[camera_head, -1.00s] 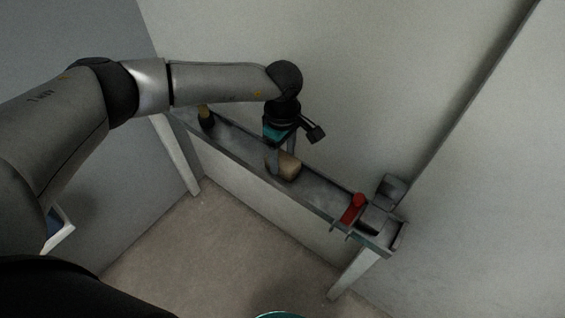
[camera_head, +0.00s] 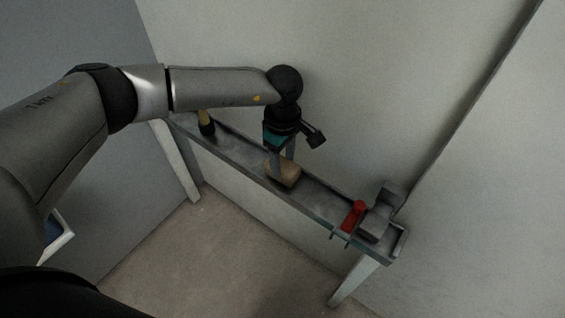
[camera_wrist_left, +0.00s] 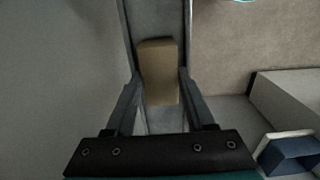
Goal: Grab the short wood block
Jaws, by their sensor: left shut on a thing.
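The short wood block (camera_head: 284,175) is tan and lies on the narrow grey shelf (camera_head: 322,197), about midway along it. My left gripper (camera_head: 281,165) points down over the shelf, with its fingers on either side of the block. In the left wrist view the block (camera_wrist_left: 158,70) sits between the two fingertips of the left gripper (camera_wrist_left: 158,82), which is shut on it. I cannot tell whether the block is clear of the shelf surface. My right gripper is not in view.
A red clamp-like tool (camera_head: 353,213) and a grey object (camera_head: 381,212) stand at the shelf's right end. A dark and yellow item (camera_head: 206,122) stands near the left end. A wall rises right behind the shelf. The floor in front is open.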

